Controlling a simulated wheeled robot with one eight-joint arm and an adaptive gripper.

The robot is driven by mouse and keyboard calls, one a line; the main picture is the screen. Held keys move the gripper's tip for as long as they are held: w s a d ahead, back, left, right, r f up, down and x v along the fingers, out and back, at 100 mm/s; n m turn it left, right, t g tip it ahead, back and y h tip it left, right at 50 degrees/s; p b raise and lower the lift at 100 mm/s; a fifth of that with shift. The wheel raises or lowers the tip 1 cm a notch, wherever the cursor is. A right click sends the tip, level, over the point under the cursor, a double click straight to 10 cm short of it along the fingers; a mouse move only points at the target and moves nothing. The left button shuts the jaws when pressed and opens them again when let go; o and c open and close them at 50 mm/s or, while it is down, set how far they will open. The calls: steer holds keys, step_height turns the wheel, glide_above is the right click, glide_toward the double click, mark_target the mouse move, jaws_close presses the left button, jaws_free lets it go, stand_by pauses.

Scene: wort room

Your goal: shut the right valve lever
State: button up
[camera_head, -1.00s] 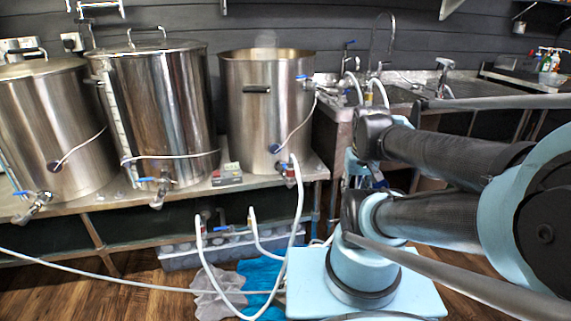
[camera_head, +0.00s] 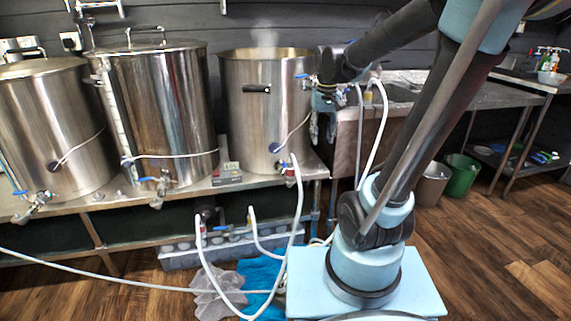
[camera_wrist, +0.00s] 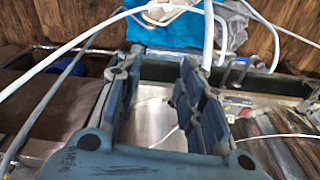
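Three steel kettles stand on a bench in the head view. The right kettle (camera_head: 262,120) has a low tap with a blue valve lever (camera_head: 281,165) and a white hose. Another blue lever is at its upper right edge, close to my arm's end. My gripper (camera_head: 322,128) points down just right of the right kettle, apart from the low lever. In the wrist view my gripper (camera_wrist: 160,58) is open, with nothing held between its fingers.
The middle kettle (camera_head: 165,100) and left kettle (camera_head: 52,125) have their own low taps. White hoses (camera_head: 300,215) loop down to a grey crate (camera_head: 185,255) and a blue cloth (camera_head: 262,280). A sink bench (camera_head: 480,97) and a green bin (camera_head: 461,176) are at right.

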steer(key=w+a, duration=0.7)
steer(key=w, duration=0.2)
steer(key=n+g, duration=0.1)
glide_above(284, 165)
step_height(284, 165, down, 2)
steer(key=f, duration=1.7)
steer(key=shift+s+d+f, duration=0.1)
steer(key=shift+s+d, duration=0.15)
steer(key=shift+s, duration=0.1)
steer(key=shift+c, duration=0.2)
jaws_close()
